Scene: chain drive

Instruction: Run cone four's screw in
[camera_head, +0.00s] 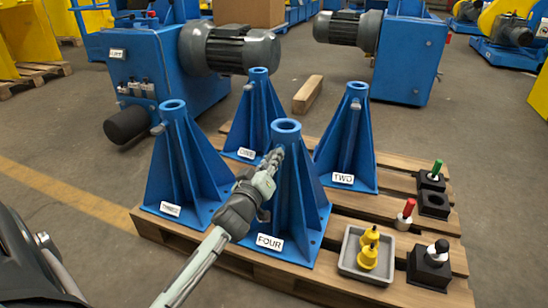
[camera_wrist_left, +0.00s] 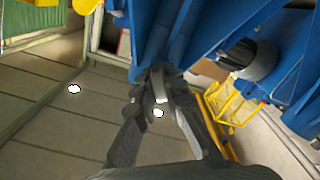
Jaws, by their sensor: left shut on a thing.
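Cone four (camera_head: 300,195) is a blue ribbed cone with a FOUR label, standing upright at the front of the wooden pallet. My left gripper (camera_head: 275,160) reaches its side just below the top collar. In the left wrist view the fingers (camera_wrist_left: 160,88) close on a small pale grey piece against the blue cone, which appears to be cone four's screw (camera_wrist_left: 161,99). In the head view the gripper hides that screw, so how deep it sits cannot be told. My right gripper is not in view.
Cone three (camera_head: 180,165), cone one (camera_head: 257,110) and cone two (camera_head: 346,145) stand close around. A grey tray (camera_head: 348,262) with yellow pieces, black blocks (camera_head: 430,270) and a red-handled piece (camera_head: 405,213) lie right. A loose wood beam (camera_head: 308,94) lies behind.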

